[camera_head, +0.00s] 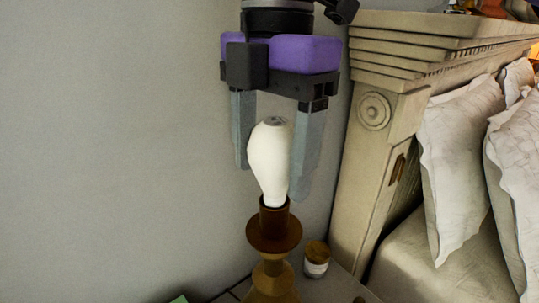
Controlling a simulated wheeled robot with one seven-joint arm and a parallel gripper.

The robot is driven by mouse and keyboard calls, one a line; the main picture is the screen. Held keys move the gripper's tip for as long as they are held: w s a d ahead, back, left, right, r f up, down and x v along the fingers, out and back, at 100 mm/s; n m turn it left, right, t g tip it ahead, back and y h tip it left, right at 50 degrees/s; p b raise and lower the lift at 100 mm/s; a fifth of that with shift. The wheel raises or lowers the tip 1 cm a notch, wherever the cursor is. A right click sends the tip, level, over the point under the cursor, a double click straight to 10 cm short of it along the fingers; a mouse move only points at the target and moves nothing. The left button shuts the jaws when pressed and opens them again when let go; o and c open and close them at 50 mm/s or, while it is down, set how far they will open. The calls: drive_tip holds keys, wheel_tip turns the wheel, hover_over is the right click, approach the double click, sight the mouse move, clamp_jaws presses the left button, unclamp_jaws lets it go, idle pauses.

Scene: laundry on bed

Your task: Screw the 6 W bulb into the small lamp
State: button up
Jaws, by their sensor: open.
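The white bulb (268,160) stands upright, tilted slightly, with its narrow end in the brown socket of the small lamp (273,232). How far it sits in the socket is hidden by the socket's rim. A small grey mark shows on the bulb's top; no wattage is readable. My gripper (272,182) points down from above with its two grey fingers spread on either side of the bulb. Whether either finger touches the glass I cannot tell.
A small jar (316,260) stands right of the lamp on the nightstand (343,286). A carved headboard (375,150) rises close on the right, with white pillows (460,170) on the bed. A green item (179,299) shows at the bottom edge. The left side is bare wall.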

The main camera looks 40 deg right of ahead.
drive_tip(key=n, duration=0.1)
drive_tip(key=r+n, duration=0.1)
drive_tip(key=n+h, duration=0.1)
drive_tip(key=shift+s+d+r+n, duration=0.15)
drive_tip(key=shift+d+r+n, duration=0.1)
drive_tip(key=shift+d+n, duration=0.15)
drive_tip(key=n+p, duration=0.1)
drive_tip(key=n, duration=0.7)
drive_tip(key=shift+a+f+p, duration=0.1)
drive_tip(key=shift+a+p, duration=0.05)
drive_tip(key=shift+p, duration=0.2)
drive_tip(key=n, duration=0.4)
drive_tip(key=shift+p, duration=0.3)
drive_tip(key=n, duration=0.6)
drive_tip(key=shift+n+p, duration=0.35)
drive_tip(key=shift+n, duration=0.05)
drive_tip(key=n, duration=0.6)
drive_tip(key=shift+c, duration=0.5)
